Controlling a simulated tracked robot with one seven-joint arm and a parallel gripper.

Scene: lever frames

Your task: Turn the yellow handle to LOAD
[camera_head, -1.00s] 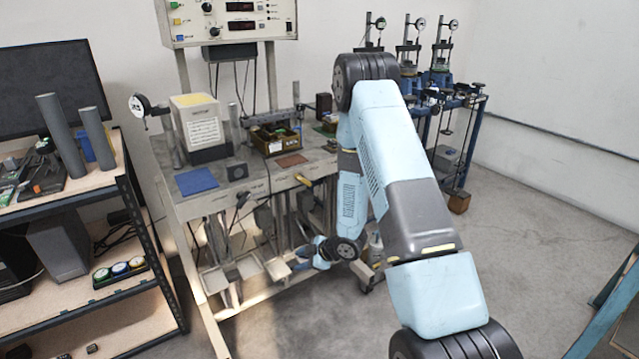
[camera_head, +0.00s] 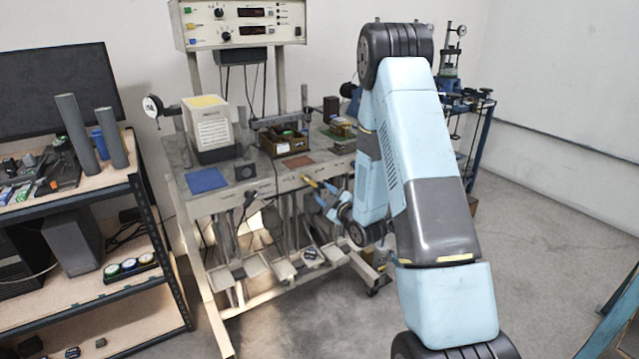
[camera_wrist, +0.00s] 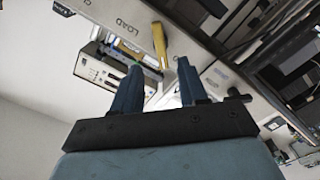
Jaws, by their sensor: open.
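The yellow handle (camera_head: 308,182) sits on the front edge of the workbench. In the wrist view the yellow handle (camera_wrist: 160,44) lies just beyond my fingertips, roughly in line with the gap between them. A LOAD label (camera_wrist: 130,28) is printed on the pale panel to the left of the handle. My gripper (camera_wrist: 160,64) is open, its two blue fingers apart with nothing between them. In the head view my gripper (camera_head: 321,194) is just below and right of the handle. Whether the fingers touch the handle I cannot tell.
The workbench carries a blue mat (camera_head: 205,181), a white box (camera_head: 211,130) and a wooden tray (camera_head: 285,142). Pale pedals or trays (camera_head: 250,266) hang low under it. A shelf (camera_head: 110,308) stands at the left. The floor in front is clear.

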